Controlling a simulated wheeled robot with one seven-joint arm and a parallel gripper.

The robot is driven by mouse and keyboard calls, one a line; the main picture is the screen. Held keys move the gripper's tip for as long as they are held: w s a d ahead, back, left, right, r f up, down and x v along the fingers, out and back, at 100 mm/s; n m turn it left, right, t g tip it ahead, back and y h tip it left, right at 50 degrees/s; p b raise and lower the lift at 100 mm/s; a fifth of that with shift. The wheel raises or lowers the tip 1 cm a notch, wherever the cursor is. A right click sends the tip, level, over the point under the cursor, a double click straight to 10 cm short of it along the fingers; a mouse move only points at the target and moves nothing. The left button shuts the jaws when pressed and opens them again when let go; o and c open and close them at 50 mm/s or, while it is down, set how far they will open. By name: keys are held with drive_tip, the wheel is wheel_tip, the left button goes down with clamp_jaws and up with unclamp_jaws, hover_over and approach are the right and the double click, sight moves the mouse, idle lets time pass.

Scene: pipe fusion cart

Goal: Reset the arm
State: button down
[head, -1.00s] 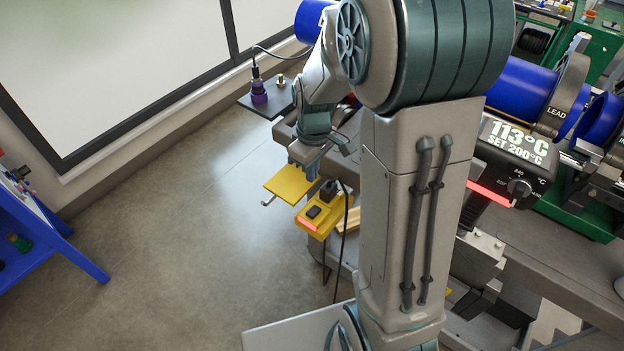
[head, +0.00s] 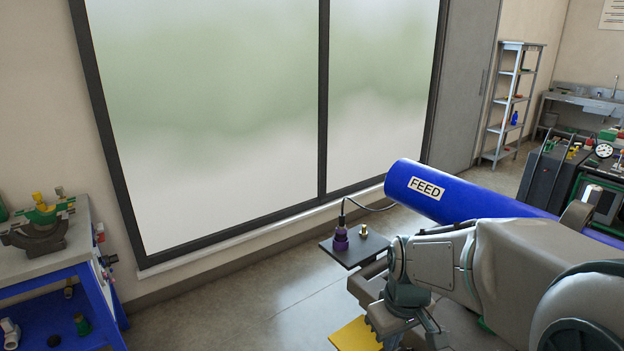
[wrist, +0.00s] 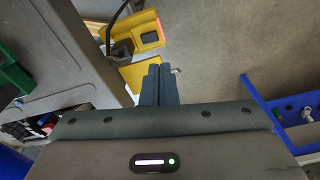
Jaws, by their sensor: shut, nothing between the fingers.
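My gripper (wrist: 159,84) points down in the wrist view, its two dark fingers together with nothing between them. In the head view my arm reaches in from the lower right, and the fingertips are cut off or hidden at the bottom edge. A yellow plate (head: 357,335) is just left of my wrist there. In the wrist view the yellow plate (wrist: 138,75) lies beside and partly behind the fingers; I cannot tell the gap.
A yellow socket box (wrist: 150,38) is beyond the fingers. The blue FEED pipe (head: 455,196) lies behind my arm. A blue bench (head: 45,262) is at left, with open floor between.

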drive_tip(key=s+r+m+t, duration=0.2)
drive_tip(key=s+r+m, duration=0.2)
drive_tip(key=s, duration=0.5)
drive_tip(key=shift+a+r, duration=0.15)
drive_tip(key=shift+r, duration=0.3)
drive_tip(key=c, duration=1.3)
unclamp_jaws()
drive_tip(key=shift+s+m, duration=0.3)
drive_tip(key=shift+o, duration=0.5)
drive_tip(key=shift+w, duration=0.35)
drive_tip(key=w+d+f+m+g+y+p, duration=0.1)
drive_tip(key=w+d+f+m+g, duration=0.1)
drive_tip(key=w, duration=0.4)
drive_tip(key=w+d+f+m+g+y+p, duration=0.1)
drive_tip(key=w+d+f+m+g, duration=0.1)
drive_tip(key=w+f+m, duration=0.3)
drive_tip(key=w+d+f+m+g+y+p, duration=0.1)
drive_tip(key=w+d+f+m, duration=0.1)
drive_tip(key=w+f, duration=0.5)
drive_tip(key=shift+d+m+g+y, duration=0.2)
drive_tip(key=shift+m+g+y, duration=0.15)
drive_tip(key=shift+m, duration=0.55)
drive_tip(key=p+x, duration=0.1)
drive_tip(key=x, duration=1.2)
drive_tip(key=shift+d+f+p, duration=0.1)
drive_tip(key=shift+p, duration=0.25)
